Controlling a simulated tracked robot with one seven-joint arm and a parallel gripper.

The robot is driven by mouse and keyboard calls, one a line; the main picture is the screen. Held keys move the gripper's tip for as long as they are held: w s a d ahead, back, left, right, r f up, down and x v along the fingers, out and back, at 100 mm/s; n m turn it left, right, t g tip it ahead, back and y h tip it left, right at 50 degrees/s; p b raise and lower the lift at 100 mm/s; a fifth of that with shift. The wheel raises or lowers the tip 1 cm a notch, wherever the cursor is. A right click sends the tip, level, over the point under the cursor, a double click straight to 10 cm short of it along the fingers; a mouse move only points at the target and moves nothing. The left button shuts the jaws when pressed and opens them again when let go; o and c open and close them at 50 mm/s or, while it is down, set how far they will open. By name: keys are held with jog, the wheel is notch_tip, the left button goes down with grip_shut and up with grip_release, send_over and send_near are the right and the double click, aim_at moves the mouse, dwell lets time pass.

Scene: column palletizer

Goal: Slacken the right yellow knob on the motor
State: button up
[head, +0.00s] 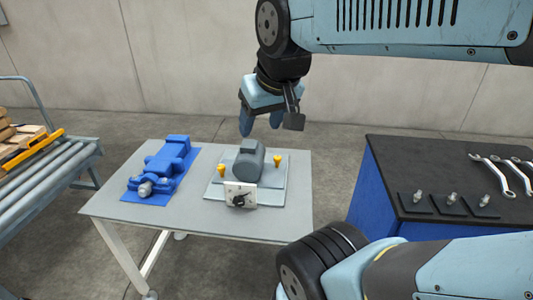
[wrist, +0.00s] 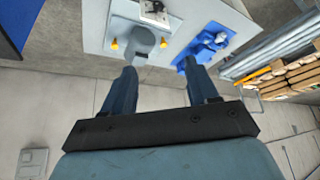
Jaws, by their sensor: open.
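The grey motor (head: 248,162) sits on a pale plate (head: 270,197) on the table, with a yellow knob on each side. The right yellow knob (head: 277,160) stands just right of the motor in the head view. The left yellow knob (head: 221,170) is on its other side. The wrist view sees the table from the opposite side, so the right knob (wrist: 115,43) appears left of the motor (wrist: 140,40) there. My gripper (head: 261,125) is open and empty, above and behind the motor, apart from both knobs.
A blue machine part (head: 163,170) lies on the table (head: 130,212) left of the motor. A white panel with a black dial (head: 240,195) stands in front of the motor. A dark bench (head: 420,160) at right holds wrenches (head: 505,172) and bolts. A roller conveyor (head: 45,175) is at left.

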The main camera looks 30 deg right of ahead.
jog(key=w+d+m+g, duration=0.2)
jog(key=w+d, duration=0.2)
jog(key=w, duration=0.7)
jog(key=m+g, duration=0.4)
jog(key=m, duration=0.1)
send_over(277, 157)
notch_tip(277, 157, down, 21)
notch_tip(277, 157, down, 14)
jog(key=c, duration=1)
